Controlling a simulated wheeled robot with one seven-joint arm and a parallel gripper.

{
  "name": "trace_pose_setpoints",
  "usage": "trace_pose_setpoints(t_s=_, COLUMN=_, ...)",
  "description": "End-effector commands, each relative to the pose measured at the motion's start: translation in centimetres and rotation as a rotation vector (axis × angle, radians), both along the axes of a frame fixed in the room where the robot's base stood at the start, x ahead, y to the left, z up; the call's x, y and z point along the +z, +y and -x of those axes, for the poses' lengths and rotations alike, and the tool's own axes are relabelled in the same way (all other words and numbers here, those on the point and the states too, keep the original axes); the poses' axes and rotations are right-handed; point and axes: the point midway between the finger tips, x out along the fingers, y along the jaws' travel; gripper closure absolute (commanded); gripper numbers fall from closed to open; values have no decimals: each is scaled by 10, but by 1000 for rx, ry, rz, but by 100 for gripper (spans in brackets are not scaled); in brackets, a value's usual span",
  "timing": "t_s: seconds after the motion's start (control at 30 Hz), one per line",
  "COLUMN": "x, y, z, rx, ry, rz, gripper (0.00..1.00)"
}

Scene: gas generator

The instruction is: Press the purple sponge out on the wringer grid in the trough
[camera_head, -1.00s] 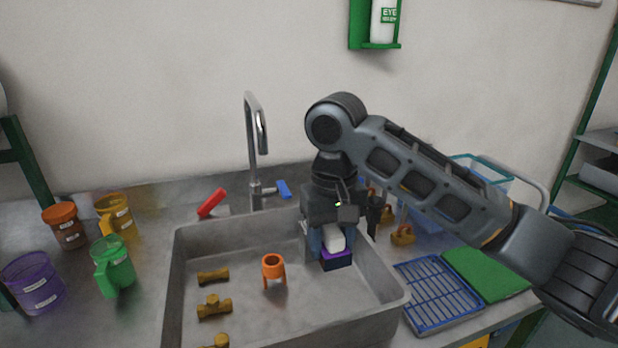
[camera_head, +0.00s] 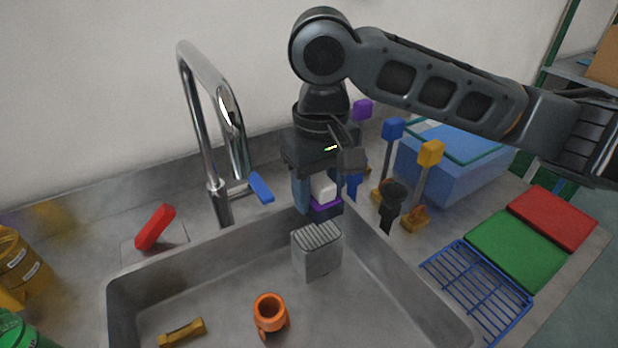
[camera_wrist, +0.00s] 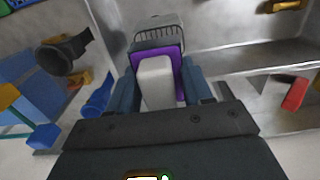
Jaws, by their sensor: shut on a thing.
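My gripper (camera_head: 319,198) is shut on the purple sponge (camera_head: 325,203), holding it by its white grip (camera_head: 323,187). In the wrist view the purple sponge (camera_wrist: 181,58) and white grip (camera_wrist: 157,82) sit between the two blue-grey fingers. The wringer grid (camera_head: 318,236) is the ribbed top of a grey block in the trough (camera_head: 225,285), near its back right. In the head view the sponge is above and slightly behind the block, apart from it. In the wrist view the wringer (camera_wrist: 158,34) shows just beyond the sponge. The sponge's underside is hidden.
An orange ring stand (camera_head: 270,313) and a brass fitting (camera_head: 183,332) lie in the trough. The tap (camera_head: 215,110) rises at the back left. Brushes with coloured blocks (camera_head: 430,153) and a blue tub (camera_head: 460,165) stand right. A blue rack (camera_head: 475,290) lies beside the trough.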

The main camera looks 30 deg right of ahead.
Motion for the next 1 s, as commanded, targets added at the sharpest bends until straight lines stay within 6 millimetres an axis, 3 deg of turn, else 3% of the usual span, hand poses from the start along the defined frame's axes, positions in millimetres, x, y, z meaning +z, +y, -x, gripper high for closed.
trace_pose_setpoints(t_s=0.6, x=-53, y=0, z=0, rx=0, ry=0, rz=3, gripper=74)
trace_pose_setpoints(t_s=1.0, x=-60, y=0, z=0, rx=0, ry=-1, rz=1, gripper=74)
